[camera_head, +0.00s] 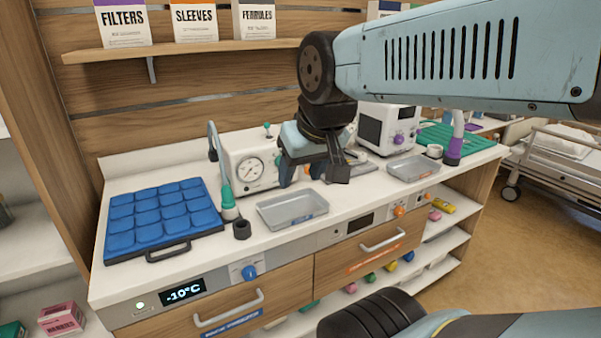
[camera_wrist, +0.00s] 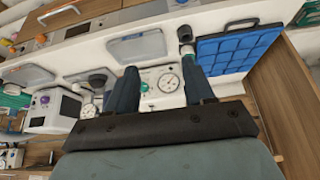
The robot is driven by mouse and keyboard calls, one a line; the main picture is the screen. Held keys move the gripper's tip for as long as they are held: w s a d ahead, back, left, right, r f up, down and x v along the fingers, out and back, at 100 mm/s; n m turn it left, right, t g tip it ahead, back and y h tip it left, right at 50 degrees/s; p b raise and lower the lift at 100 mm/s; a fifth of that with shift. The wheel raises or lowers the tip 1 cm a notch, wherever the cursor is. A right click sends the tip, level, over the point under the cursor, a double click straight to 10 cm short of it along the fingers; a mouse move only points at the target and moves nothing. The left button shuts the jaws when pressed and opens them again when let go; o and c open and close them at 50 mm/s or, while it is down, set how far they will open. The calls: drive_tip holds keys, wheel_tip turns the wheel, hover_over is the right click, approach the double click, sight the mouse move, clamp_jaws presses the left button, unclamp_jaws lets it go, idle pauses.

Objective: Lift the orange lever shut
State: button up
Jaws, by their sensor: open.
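My gripper (camera_head: 312,172) is open and empty above the back of the counter, beside a white gauge box (camera_head: 232,160), well left of and behind the orange control. In the wrist view, my gripper's (camera_wrist: 163,75) two dark blue fingers stand apart, with the gauge box's dial between them.
A grey tray (camera_head: 292,209) and a second grey tray (camera_head: 414,168) lie on the counter. A blue padded mat (camera_head: 160,214) is at the left. A pale hose with a green end (camera_head: 222,178) stands left of the gauge box. A white box with a purple knob (camera_head: 386,130) stands behind right.

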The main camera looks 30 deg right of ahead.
drive_tip(key=shift+o, duration=0.4)
drive_tip(key=shift+w+f, duration=0.15)
drive_tip(key=shift+f, duration=0.15)
drive_tip(key=w+d+f+m+g+y, duration=0.2)
drive_tip(key=w+d+f+m+y, duration=0.1)
drive_tip(key=w+f+m+y, duration=0.8)
drive_tip(key=w+d+f+m+t+h, duration=0.1)
drive_tip(key=w+d+f+m+t, duration=0.1)
drive_tip(key=d, duration=0.5)
drive_tip(key=w+d+f+m+t+h, duration=0.2)
drive_tip(key=w+d+f+m+t, duration=0.1)
drive_tip(key=d+m+t, duration=0.3)
drive_tip(key=w+d+f+m+t+h, duration=0.1)
drive_tip(key=w+d+f+m+t, duration=0.2)
drive_tip(key=d, duration=0.7)
drive_tip(key=shift+w+d+f+m+t+h, duration=0.1)
drive_tip(key=shift+f+m+t, duration=0.25)
drive_tip(key=shift+m, duration=0.25)
drive_tip(key=shift+w+f+m+t+h, duration=0.1)
drive_tip(key=shift+f+m+t, duration=0.1)
drive_tip(key=shift+m+t, duration=0.3)
drive_tip(key=shift+w+d+f+m+t+h, duration=0.1)
drive_tip(key=shift+f+m+t, duration=0.2)
drive_tip(key=shift+m, duration=0.4)
drive_tip(key=shift+w+f, duration=0.1)
drive_tip(key=x, duration=1.3)
drive_tip(key=shift+w+a, duration=0.15)
drive_tip(key=shift+w, duration=0.05)
